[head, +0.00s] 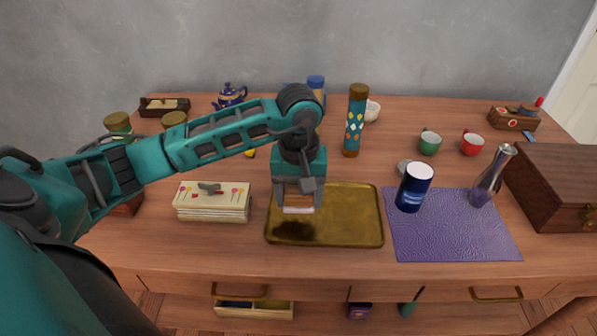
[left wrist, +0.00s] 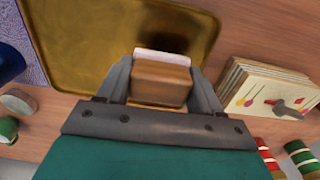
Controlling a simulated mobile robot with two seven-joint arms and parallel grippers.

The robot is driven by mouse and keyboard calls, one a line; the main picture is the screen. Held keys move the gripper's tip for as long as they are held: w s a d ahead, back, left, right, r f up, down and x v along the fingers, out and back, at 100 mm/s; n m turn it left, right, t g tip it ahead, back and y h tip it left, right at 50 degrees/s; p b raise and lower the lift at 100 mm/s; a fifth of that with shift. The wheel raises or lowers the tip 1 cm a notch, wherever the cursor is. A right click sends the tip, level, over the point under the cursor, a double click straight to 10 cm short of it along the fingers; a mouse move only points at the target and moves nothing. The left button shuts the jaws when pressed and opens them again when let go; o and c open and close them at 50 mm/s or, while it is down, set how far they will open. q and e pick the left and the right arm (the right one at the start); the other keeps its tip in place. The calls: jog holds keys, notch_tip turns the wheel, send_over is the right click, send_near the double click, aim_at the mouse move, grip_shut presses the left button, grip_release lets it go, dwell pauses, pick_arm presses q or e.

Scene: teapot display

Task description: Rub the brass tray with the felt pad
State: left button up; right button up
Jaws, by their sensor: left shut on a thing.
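The brass tray (head: 345,222) lies flat on the wooden table, with a dark patch on its left front part in the head view. It also fills the upper middle of the left wrist view (left wrist: 85,42). My left gripper (head: 298,208) is over the left part of the tray. It is shut on the felt pad, a brown block with a pale underside (left wrist: 160,78). In the head view only the pad's pale edge (head: 299,210) shows. I cannot tell whether the pad touches the tray. My right gripper is not in view.
A purple mat (head: 450,245) right of the tray bears a dark blue tin (head: 411,190) and a metal carafe (head: 490,178). A stack of cards or booklets (head: 212,203) stands left of the tray. A patterned bottle (head: 355,125) stands behind it. A wooden chest (head: 560,180) is far right.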

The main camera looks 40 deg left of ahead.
pick_arm(q)
jog(key=shift+r+p, duration=1.15)
jog(key=shift+r, duration=1.05)
